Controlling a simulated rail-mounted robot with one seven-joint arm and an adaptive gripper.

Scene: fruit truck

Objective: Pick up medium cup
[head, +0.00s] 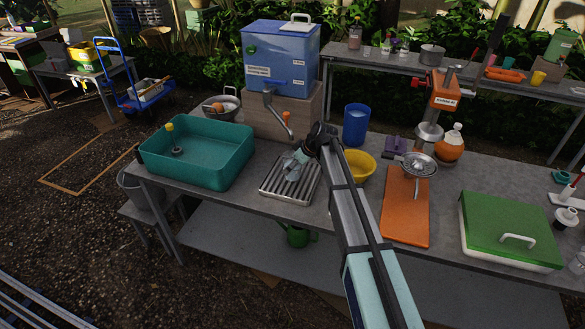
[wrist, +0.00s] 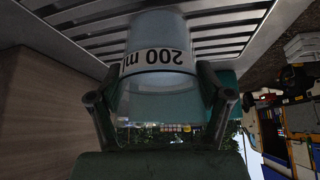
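A translucent pale cup (wrist: 160,60) with a white band reading "200 ml" fills the middle of the wrist view, whose picture is upside down. In the head view the cup (head: 291,166) shows small and pale at the slotted metal drip tray (head: 277,193). The tray's slats also show behind the cup in the wrist view (wrist: 90,32). My gripper (wrist: 162,85) has one finger on each side of the cup, with no clear gap on either side. In the head view my gripper (head: 303,153) partly hides the cup. Whether the cup's base touches the tray is not clear.
A blue dispenser (head: 281,58) with a tap stands behind the tray on a block. A teal basin (head: 198,152) lies to the left. A yellow bowl (head: 358,165), a blue container (head: 356,124) and an orange board (head: 405,215) are to the right.

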